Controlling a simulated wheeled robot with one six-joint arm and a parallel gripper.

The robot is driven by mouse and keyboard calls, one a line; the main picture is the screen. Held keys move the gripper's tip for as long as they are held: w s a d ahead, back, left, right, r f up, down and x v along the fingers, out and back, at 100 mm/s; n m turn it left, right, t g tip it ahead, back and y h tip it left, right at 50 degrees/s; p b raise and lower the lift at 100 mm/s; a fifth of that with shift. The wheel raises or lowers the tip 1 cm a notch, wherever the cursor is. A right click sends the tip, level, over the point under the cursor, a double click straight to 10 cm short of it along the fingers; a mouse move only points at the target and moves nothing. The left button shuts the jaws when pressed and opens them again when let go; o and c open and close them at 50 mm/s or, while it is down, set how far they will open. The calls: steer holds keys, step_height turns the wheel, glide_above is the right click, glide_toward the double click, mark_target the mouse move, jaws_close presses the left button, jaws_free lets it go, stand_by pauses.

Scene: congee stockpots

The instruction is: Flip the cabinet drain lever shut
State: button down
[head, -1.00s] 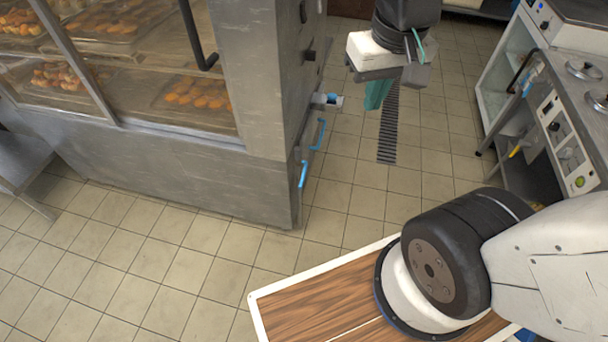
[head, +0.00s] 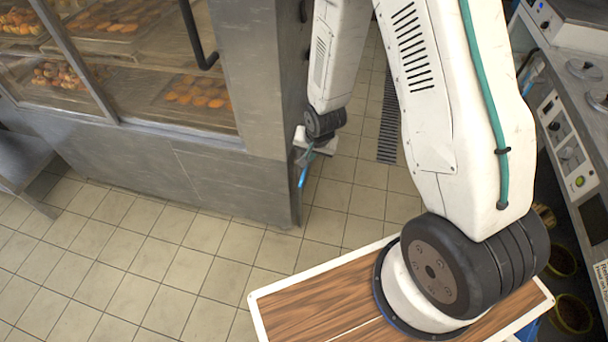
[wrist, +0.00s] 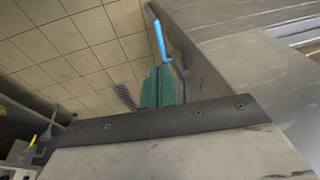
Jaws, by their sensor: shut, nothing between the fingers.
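The steel cabinet (head: 225,180) stands at the left with its side facing the floor aisle. In the wrist view a bright blue lever (wrist: 159,40) stands out beside the grey cabinet side, on a bent metal part. My gripper's teal fingers (wrist: 158,88) are shut and empty, just below the blue lever in that picture. I cannot tell whether they touch it.
Trays of baked food (head: 195,92) sit behind the cabinet's glass. A floor drain grate (head: 388,125) runs along the tiles. A counter with controls (head: 570,150) stands at the right. Tiled floor (head: 190,245) in front of the cabinet is clear.

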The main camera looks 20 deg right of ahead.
steer(key=shift+f, duration=0.75)
glide_toward(303, 178)
steer(key=x, duration=0.7)
